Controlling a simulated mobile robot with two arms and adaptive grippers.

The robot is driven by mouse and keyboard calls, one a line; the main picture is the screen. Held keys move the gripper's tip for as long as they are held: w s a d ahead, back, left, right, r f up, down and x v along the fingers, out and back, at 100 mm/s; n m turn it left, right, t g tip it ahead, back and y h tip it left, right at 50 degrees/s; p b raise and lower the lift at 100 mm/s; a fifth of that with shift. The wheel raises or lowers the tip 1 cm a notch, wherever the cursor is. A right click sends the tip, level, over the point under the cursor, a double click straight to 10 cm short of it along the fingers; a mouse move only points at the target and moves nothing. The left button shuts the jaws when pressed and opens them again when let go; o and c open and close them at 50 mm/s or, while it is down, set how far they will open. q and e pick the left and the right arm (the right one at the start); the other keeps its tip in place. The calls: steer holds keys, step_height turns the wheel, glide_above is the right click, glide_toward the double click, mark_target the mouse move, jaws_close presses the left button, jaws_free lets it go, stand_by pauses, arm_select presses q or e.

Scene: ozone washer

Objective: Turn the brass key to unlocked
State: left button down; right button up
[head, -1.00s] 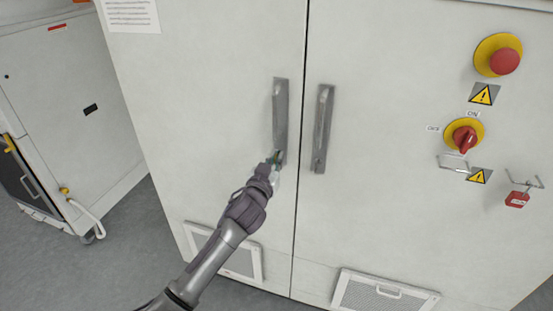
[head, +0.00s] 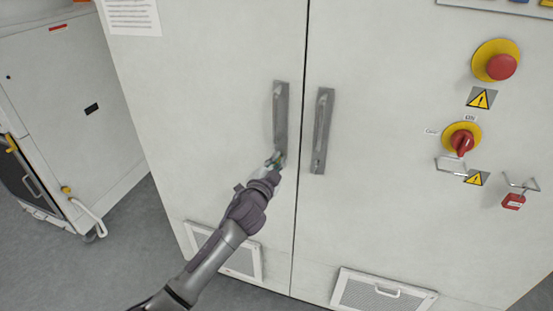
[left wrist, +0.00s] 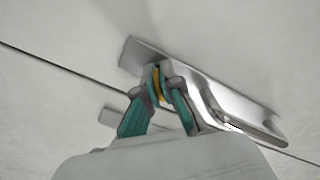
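The brass key (left wrist: 158,80) shows in the left wrist view as a small yellow-gold piece between my fingertips, at the grey handle plate of the left cabinet door. My left gripper (left wrist: 160,88) has its teal fingers closed together on it. In the head view my left gripper (head: 275,161) is at the lower end of the left door handle (head: 280,115), and hides the key there. The key's exact angle and any lock markings cannot be made out. My right gripper is not in view.
The right door handle (head: 322,130) stands close by, across the door seam. Farther right are a red emergency button (head: 501,67), a red rotary switch (head: 461,143) and a red padlock (head: 514,201). Vents sit low on both doors. A grey cabinet (head: 70,100) stands at left.

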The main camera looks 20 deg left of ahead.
arm_select(q)
steer(key=m, duration=0.4)
steer(key=shift+m+p, duration=0.3)
steer(key=shift+p, duration=0.1)
steer(key=shift+m+p, duration=0.35)
steer(key=shift+m, duration=1.65)
steer(key=c, duration=1.3)
jaws_free()
steer(key=shift+c, duration=0.2)
steer(key=s, duration=1.2)
steer(key=shift+a, duration=0.25)
